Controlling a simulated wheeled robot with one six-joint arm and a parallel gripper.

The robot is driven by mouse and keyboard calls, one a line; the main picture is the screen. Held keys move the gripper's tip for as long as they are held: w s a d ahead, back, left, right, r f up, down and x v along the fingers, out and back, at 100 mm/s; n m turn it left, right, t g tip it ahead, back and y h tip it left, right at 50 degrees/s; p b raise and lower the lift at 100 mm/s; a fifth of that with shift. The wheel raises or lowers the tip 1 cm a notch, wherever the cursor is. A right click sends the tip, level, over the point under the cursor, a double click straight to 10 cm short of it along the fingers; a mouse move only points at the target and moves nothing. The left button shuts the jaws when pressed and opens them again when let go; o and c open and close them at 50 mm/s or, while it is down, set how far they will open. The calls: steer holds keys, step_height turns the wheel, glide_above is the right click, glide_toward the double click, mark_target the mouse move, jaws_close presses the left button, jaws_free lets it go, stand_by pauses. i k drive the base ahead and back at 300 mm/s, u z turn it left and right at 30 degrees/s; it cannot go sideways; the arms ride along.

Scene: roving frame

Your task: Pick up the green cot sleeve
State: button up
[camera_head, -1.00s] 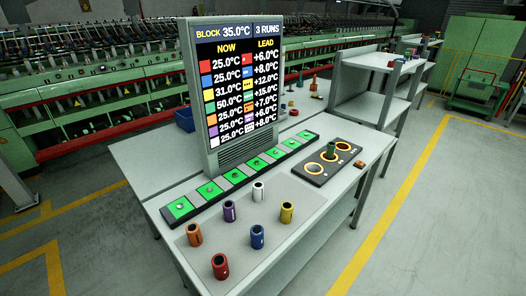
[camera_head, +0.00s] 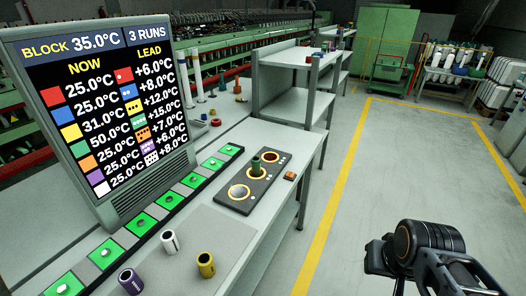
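The near and far rings hold no sleeve. The display (camera_head: 100,110) shows green at 50.0°C now with a lead of +15.0°C, and the block at 35.0°C. Part of my black arm (camera_head: 430,240) shows at the lower right, over the floor and well apart from the sleeve. I cannot make out fingertips.
White (camera_head: 170,241), purple (camera_head: 131,281) and yellow (camera_head: 206,264) sleeves stand on the near bench. A row of green-lit pads (camera_head: 169,201) runs beside the display. A small orange-brown item (camera_head: 290,176) lies right of the block. Grey shelves (camera_head: 290,90) stand behind. The right floor is clear.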

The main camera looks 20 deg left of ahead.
mark_target(255, 160)
steer(key=i, duration=1.6)
steer(key=u, duration=2.3)
